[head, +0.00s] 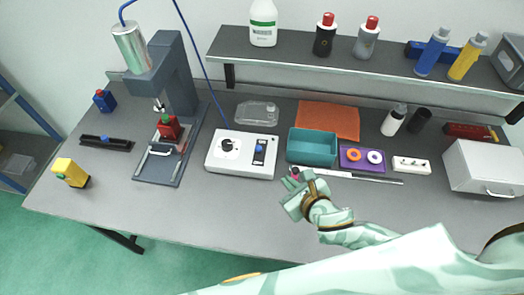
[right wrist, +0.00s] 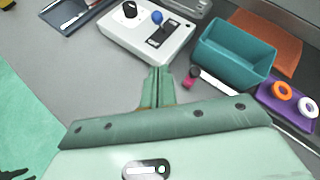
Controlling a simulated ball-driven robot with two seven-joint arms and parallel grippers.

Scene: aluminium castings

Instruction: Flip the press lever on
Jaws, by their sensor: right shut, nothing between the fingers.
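The white control box (head: 241,153) stands on the bench just right of the grey-blue press (head: 172,80). It carries a black round dial (head: 229,145) and a black slotted plate with a blue-knobbed lever (head: 259,149). In the right wrist view the blue knob (right wrist: 157,17) stands above the slotted plate (right wrist: 168,35); I cannot tell which setting it is in. My right gripper (head: 288,181) is shut and empty, in front and to the right of the box, apart from the lever. Its closed fingers (right wrist: 160,72) point toward the box. My left gripper is not in view.
A teal bin (head: 312,146) and a purple tray (head: 362,166) with orange and white rings lie right of the box. A magenta-ended long tool (right wrist: 190,80) lies beside my right fingers. A red part (head: 167,127) sits in the press. Bench front is clear.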

